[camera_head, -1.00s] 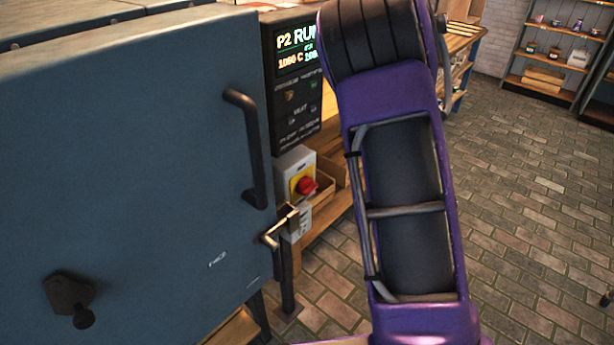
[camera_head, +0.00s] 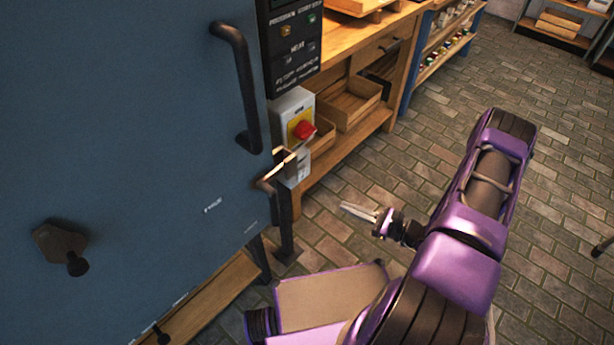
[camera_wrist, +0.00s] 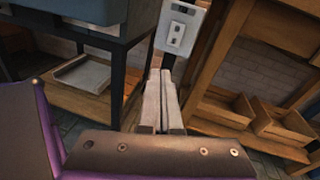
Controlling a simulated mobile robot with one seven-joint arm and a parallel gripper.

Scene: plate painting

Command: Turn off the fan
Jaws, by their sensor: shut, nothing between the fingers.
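No fan is clearly visible in either view. A black control panel (camera_head: 291,45) with small buttons and labels too small to read surely is on the right side of the blue-grey kiln (camera_head: 130,130). Below it is a grey box with a red knob (camera_head: 304,130) on a yellow plate, and a small grey switch box (camera_head: 300,168) hangs under that. My gripper (camera_head: 347,208) is shut and empty, right of and below these boxes, apart from them, pointing left. In the wrist view my gripper (camera_wrist: 160,75) has its fingers together, below a pale grey box (camera_wrist: 178,30).
The kiln door has a long dark handle (camera_head: 240,90), a latch (camera_head: 268,180) and a knob (camera_head: 62,247). A wooden bench (camera_head: 345,140) with trays stands behind the boxes. The brick floor (camera_head: 420,120) to the right is clear.

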